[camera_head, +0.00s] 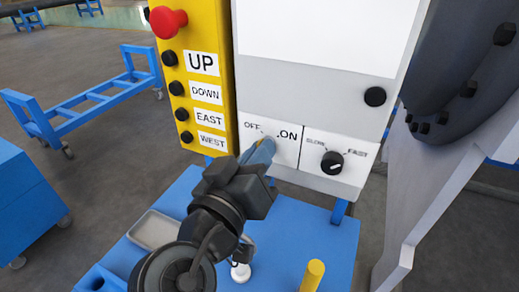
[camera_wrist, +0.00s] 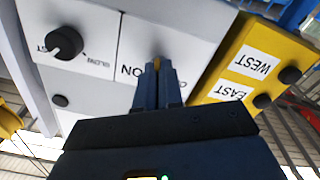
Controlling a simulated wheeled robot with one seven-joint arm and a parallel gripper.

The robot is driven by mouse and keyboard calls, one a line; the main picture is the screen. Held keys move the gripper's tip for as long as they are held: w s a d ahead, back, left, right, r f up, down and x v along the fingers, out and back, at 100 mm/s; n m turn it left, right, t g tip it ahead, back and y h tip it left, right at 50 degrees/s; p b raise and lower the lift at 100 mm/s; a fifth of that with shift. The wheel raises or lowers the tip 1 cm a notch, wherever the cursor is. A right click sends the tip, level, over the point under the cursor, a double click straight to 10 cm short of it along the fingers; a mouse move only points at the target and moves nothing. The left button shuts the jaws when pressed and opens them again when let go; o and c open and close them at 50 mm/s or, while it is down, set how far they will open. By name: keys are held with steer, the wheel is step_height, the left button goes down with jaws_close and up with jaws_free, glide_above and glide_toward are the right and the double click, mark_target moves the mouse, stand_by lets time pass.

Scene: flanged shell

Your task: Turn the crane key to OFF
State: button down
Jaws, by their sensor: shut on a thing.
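The crane key panel (camera_head: 286,146) is a pale plate marked OFF on the left and ON on the right. My gripper (camera_head: 264,148) reaches up to this panel from below, its blue fingers at the spot between the two labels. In the wrist view my gripper (camera_wrist: 157,68) is shut on the crane key (camera_wrist: 156,63), of which only a small yellowish bit shows between the fingertips. The fingers hide most of the key, so I cannot tell its exact angle. The ON label shows to the left of the fingers in the wrist view, upside down.
A SLOW/FAST knob (camera_head: 332,162) sits right of the key panel. A yellow button box (camera_head: 222,95) with UP, DOWN, EAST and WEST buttons and a red stop button (camera_head: 167,21) stands left. Below is a blue table (camera_head: 318,232) with a grey tray (camera_head: 154,229) and a yellow peg (camera_head: 313,274).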

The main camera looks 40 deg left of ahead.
steer(key=shift+w+r+n+p, duration=0.15)
steer(key=shift+n+p, duration=0.35)
steer(key=shift+n, duration=1)
steer(key=c, duration=1.3)
jaws_free()
steer(key=shift+b+v, duration=0.9)
steer(key=shift+v, duration=3.05)
